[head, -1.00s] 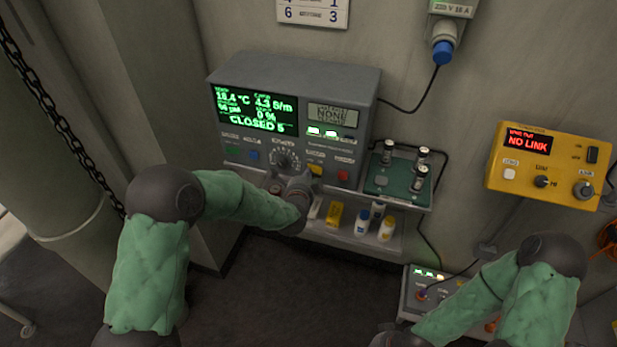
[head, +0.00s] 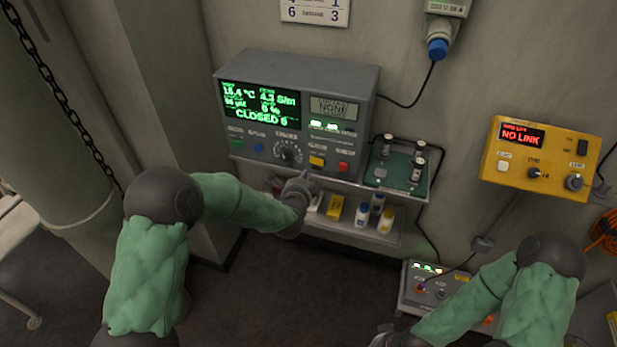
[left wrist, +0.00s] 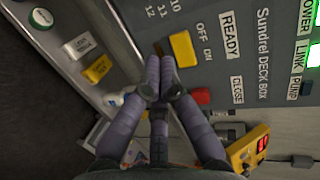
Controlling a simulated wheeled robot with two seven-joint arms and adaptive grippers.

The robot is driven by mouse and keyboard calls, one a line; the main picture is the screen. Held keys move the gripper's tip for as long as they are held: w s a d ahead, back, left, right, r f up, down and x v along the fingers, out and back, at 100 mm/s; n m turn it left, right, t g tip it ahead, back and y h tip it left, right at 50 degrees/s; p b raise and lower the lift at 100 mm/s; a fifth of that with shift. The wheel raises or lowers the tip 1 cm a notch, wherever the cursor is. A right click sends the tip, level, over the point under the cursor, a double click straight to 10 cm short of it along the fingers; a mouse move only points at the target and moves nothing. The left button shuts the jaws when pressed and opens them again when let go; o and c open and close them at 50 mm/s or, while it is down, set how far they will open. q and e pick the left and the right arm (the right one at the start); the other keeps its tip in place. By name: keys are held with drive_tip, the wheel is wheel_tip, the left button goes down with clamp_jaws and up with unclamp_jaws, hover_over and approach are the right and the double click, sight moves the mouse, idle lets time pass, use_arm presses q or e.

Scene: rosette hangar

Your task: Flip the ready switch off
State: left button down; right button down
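The deck box (head: 330,75) is a grey console on the wall. Its ready switch (head: 317,161) is a yellow rocker low on the front, between the dial and a red switch. In the left wrist view the yellow ready switch (left wrist: 181,49) sits by the READY label, with OFF and ON printed beside it. My left gripper (head: 303,177) is just below and in front of it. In the left wrist view its fingers (left wrist: 160,75) are together and hold nothing, with tips close to the switch; contact is unclear. My right gripper (head: 383,337) is at the bottom edge, mostly hidden.
A shelf (head: 350,232) below the box holds small bottles and a yellow carton. A green tray (head: 400,180) with several cylinders is right of the box. A yellow unit (head: 540,158) reading NO LINK hangs further right. The red switch (left wrist: 201,96) is close beside the fingers.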

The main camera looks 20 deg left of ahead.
use_arm(q)
drive_tip(key=s+a+r+p, duration=0.1)
drive_tip(key=s+r, duration=0.1)
drive_tip(key=s, duration=0.6)
drive_tip(key=shift+s+a+r+p, duration=0.2)
drive_tip(key=shift+a+r+p, duration=0.15)
drive_tip(key=shift+p, duration=0.05)
drive_tip(key=shift+f, duration=0.15)
drive_tip(key=s+d+f+n+g+h, duration=0.1)
drive_tip(key=s+d+f+n+g, duration=0.15)
drive_tip(key=f, duration=0.35)
drive_tip(key=s+d+f+n+g+h, duration=0.1)
drive_tip(key=s+d+f+n+g, duration=0.15)
drive_tip(key=f, duration=0.35)
drive_tip(key=s+d+f+n+g+h, duration=0.1)
drive_tip(key=s+f+n+g, duration=0.1)
drive_tip(key=s+f+n, duration=0.35)
drive_tip(key=s+d+f+n+g+h, duration=0.1)
drive_tip(key=s+d+f+n+g, duration=0.2)
drive_tip(key=s+f, duration=0.3)
drive_tip(key=s+d+f+n+g+h, duration=0.1)
drive_tip(key=s+d+f+n+g, duration=0.2)
drive_tip(key=s+f, duration=0.4)
drive_tip(key=s+n+g, duration=0.1)
drive_tip(key=s+n, duration=0.1)
drive_tip(key=shift+s+n+h, duration=0.3)
drive_tip(key=shift+s+n, duration=0.05)
